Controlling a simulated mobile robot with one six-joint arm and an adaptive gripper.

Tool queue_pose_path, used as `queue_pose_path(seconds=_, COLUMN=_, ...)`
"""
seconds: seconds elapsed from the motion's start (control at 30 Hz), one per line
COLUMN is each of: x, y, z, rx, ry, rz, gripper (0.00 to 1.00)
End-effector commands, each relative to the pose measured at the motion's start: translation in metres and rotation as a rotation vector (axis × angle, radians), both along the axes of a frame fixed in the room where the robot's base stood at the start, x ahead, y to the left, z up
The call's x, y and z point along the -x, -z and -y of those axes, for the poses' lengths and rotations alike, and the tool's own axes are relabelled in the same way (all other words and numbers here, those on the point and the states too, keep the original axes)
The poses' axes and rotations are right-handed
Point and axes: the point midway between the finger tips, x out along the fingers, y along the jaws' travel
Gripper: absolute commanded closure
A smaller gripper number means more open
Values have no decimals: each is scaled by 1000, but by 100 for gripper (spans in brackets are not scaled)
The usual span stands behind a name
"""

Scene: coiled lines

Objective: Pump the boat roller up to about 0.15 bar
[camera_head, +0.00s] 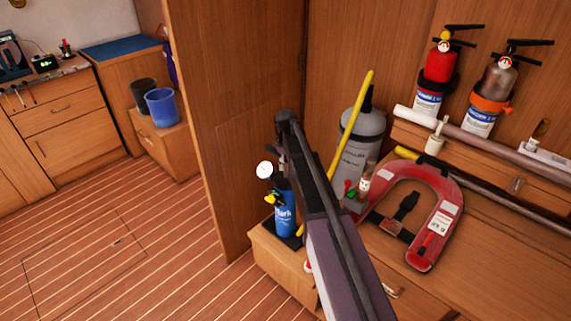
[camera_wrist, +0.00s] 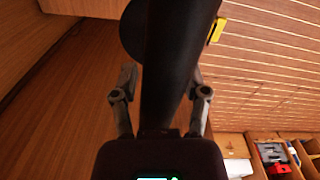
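No thing in view can be surely told as the boat roller. A grey cylinder with lettering and a black top (camera_head: 362,140) stands upright against the wood panel in the head view. A blue bottle-shaped device (camera_head: 285,214) with a white round gauge (camera_head: 264,169) stands left of my arm, partly hidden by it. The dial is too small to read. In the wrist view my gripper (camera_wrist: 163,82) has its fingers wide apart, one on each side of a dark cylindrical shape (camera_wrist: 167,60). I cannot tell what that shape is. My arm hides the gripper in the head view.
A red horseshoe-shaped float (camera_head: 445,215) lies on the wooden counter, right of my arm. Two extinguishers (camera_head: 438,72) (camera_head: 495,88) hang behind. A yellow pole (camera_head: 350,122) leans near the grey cylinder. Buckets (camera_head: 161,107) stand at left; the floor (camera_head: 90,250) is clear.

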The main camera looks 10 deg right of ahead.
Motion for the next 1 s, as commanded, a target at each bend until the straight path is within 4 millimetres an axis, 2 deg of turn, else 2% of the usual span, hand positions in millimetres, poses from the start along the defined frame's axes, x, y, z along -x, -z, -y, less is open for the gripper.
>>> queue_pose_path(seconds=0.03, x=0, y=0, z=0, rx=0, ry=0, rz=0, gripper=58)
queue_pose_path(seconds=0.17, x=0, y=0, z=0, rx=0, ry=0, rz=0, gripper=97)
queue_pose_path(seconds=0.2, x=0, y=0, z=0, rx=0, ry=0, rz=0, gripper=100)
queue_pose_path(seconds=0.57, x=0, y=2, z=0, rx=0, ry=-1, rz=0, gripper=100)
queue_pose_path(seconds=1.0, x=0, y=37, z=0, rx=0, ry=-2, rz=0, gripper=100)
